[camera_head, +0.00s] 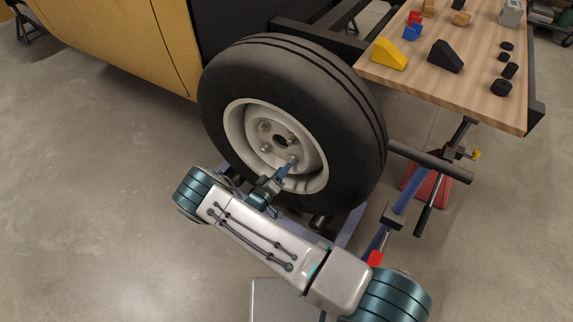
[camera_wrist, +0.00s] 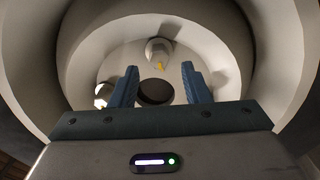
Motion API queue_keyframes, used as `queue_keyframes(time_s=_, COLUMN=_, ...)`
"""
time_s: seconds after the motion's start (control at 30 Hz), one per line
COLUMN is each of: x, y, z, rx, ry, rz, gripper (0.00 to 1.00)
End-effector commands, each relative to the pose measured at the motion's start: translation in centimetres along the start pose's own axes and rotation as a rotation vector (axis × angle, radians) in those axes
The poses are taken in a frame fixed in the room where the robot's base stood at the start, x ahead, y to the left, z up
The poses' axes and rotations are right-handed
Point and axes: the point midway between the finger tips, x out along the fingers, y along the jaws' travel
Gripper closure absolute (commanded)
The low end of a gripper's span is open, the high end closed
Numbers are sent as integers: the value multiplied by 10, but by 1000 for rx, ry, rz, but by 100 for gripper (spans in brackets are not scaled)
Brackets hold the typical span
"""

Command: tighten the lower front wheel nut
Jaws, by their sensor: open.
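The wheel (camera_head: 236,118) has a black tyre and a pale rim with several nuts around a dark centre hole (camera_head: 283,140). The low nut (camera_head: 292,160) sits close to my gripper (camera_head: 284,172), which reaches into the lower part of the rim. In the wrist view, my gripper (camera_wrist: 159,72) is open, its two blue fingers apart with nothing between them. Another nut (camera_wrist: 103,92) lies left of the fingers.
A wooden bench (camera_head: 480,90) with blocks and black round pieces stands at the upper right. A red jack stand (camera_head: 428,185) and a dark bar (camera_head: 430,160) are right of the wheel. The yellow body panel (camera_head: 130,40) is at upper left. The floor at left is clear.

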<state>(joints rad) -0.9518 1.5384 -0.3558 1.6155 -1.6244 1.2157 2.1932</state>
Motion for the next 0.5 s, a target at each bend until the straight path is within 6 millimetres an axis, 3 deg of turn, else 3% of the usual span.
queue_keyframes(time_s=0.1, x=-31, y=1, z=-2, rx=-1, ry=3, rz=-3, gripper=57)
queue_keyframes(time_s=0.3, x=-73, y=0, z=-1, rx=-1, ry=2, rz=-3, gripper=57)
queue_keyframes(time_s=0.5, x=-96, y=0, z=0, rx=-1, ry=1, rz=-1, gripper=57)
